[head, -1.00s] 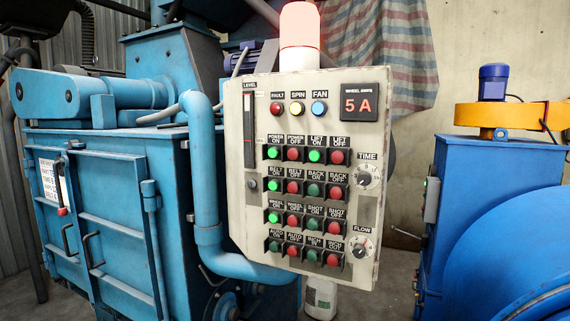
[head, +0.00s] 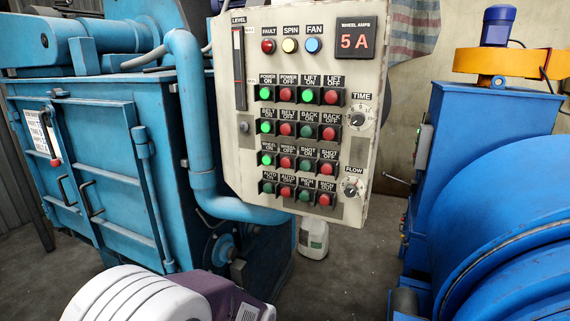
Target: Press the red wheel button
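The red wheel button (head: 286,162), under a "WHEEL OFF" label, is in the third row of the beige control panel (head: 228,150) in the head view, second from the left. The green "WHEEL ON" button (head: 266,159) beside it on the left is brightly lit. Nothing covers or touches the red wheel button. The panel's amps display (head: 357,42) reads 5 A. Neither of my grippers shows in the head view.
A blue pipe (head: 191,100) and a blue machine (head: 90,150) stand left of the panel. A large blue drum (head: 500,245) stands on the right. A white jug (head: 314,238) sits on the floor below the panel. The air before the panel is clear.

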